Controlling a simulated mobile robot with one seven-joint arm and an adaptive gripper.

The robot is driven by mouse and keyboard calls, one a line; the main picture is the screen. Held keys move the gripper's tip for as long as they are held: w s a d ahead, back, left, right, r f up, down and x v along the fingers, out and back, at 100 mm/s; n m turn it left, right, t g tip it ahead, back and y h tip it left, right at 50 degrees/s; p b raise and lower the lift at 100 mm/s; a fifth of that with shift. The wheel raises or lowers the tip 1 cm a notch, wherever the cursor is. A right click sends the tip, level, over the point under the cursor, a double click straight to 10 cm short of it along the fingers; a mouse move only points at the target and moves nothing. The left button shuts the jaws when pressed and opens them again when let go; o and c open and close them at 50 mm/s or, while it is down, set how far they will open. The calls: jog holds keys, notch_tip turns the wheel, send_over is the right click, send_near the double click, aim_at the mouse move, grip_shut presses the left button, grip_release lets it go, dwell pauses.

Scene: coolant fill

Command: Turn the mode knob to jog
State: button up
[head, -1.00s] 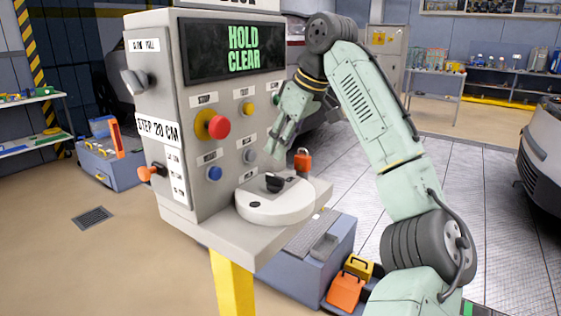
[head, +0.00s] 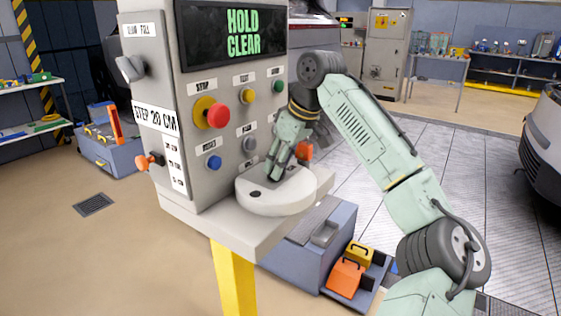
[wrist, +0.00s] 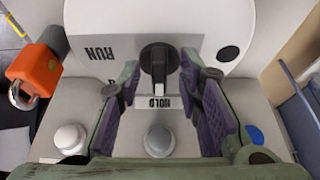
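The black mode knob (wrist: 159,60) sits on a white round plate (wrist: 226,20) in the wrist view. The plate shows the labels RUN and HOLD, and the knob's white mark points at HOLD. No jog label can be read. My gripper (wrist: 160,78) is open, with one purple-padded finger on each side of the knob's near part; I cannot tell if they touch it. In the head view my gripper (head: 280,168) is low over the white plate (head: 275,200) and hides the knob.
The console screen (head: 241,32) reads HOLD CLEAR. A red button with a yellow collar (head: 214,114), a blue button (head: 214,162) and a grey button (head: 249,145) are on the panel. An orange padlock (wrist: 36,70) hangs beside the plate, close to my gripper.

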grip_shut()
dwell(0.5)
dwell(0.4)
